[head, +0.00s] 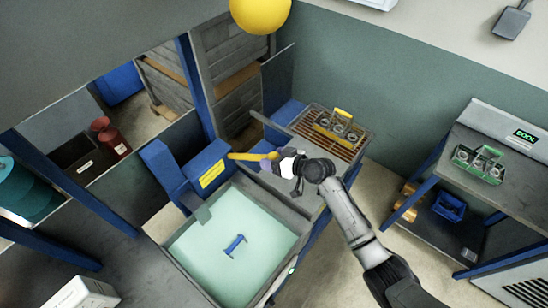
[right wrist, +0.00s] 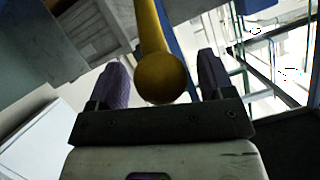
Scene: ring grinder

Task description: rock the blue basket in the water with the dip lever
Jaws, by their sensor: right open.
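A blue piece shaped like a basket handle (head: 235,245) shows in the pale green water of the tank (head: 180,262); the rest of the basket is hard to make out under the surface. The yellow dip lever (head: 246,156) sticks out to the right from a blue housing (head: 205,168) at the tank's back. My right gripper (head: 272,162) is at the lever's free end. In the right wrist view, the lever's round yellow knob (right wrist: 161,78) sits between the open purple fingers, with a gap visible at each side. My left gripper is not in view.
A yellow-handled basket (head: 340,127) with metal rings stands on an orange grate behind my arm. A green basket (head: 478,163) stands on the right table, with a blue container (head: 449,207) on the shelf below. A yellow ball (head: 260,12) is at the top.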

